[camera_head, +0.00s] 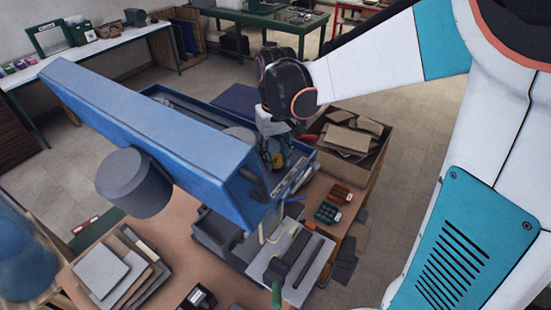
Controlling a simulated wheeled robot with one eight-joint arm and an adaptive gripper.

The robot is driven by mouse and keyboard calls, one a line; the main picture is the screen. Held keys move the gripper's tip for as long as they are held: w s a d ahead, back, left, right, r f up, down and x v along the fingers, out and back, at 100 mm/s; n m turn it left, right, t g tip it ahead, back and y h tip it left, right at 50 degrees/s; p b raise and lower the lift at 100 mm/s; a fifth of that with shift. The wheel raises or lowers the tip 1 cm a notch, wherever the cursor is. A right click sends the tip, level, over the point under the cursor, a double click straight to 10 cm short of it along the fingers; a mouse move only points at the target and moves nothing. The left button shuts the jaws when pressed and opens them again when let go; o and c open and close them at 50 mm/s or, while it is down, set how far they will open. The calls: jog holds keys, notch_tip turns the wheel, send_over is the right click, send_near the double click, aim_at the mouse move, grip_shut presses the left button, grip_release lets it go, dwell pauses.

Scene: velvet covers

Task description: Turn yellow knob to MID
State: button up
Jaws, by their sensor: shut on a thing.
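A large blue machine (150,125) with a long top beam and a grey cylinder (134,182) on its side stands on the workbench. My arm reaches in from the right, and my gripper (275,152) points down at the machine's right end, beside the blue housing. A small patch of yellow, which looks like the yellow knob (277,160), shows right at my fingertips. My gripper looks shut on it. The fingers cover most of the knob, so its pointer and the MID mark cannot be made out. A pale label strip (299,178) lies along the panel edge nearby.
A cardboard box (350,140) with brown sheets stands right of the machine. Small parts bins (327,212) and a board with dark bars (292,262) lie in front. Stacked plates (120,270) are at the lower left. Open floor lies behind.

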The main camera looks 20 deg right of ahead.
aim_at(276, 156)
jog(key=shift+m+b, duration=0.35)
jog(key=shift+m, duration=0.45)
jog(key=o, duration=1.1)
jog(key=shift+c, duration=0.2)
jog(key=shift+r, duration=0.1)
notch_tip(276, 156, up, 12)
jog(key=shift+s, duration=0.1)
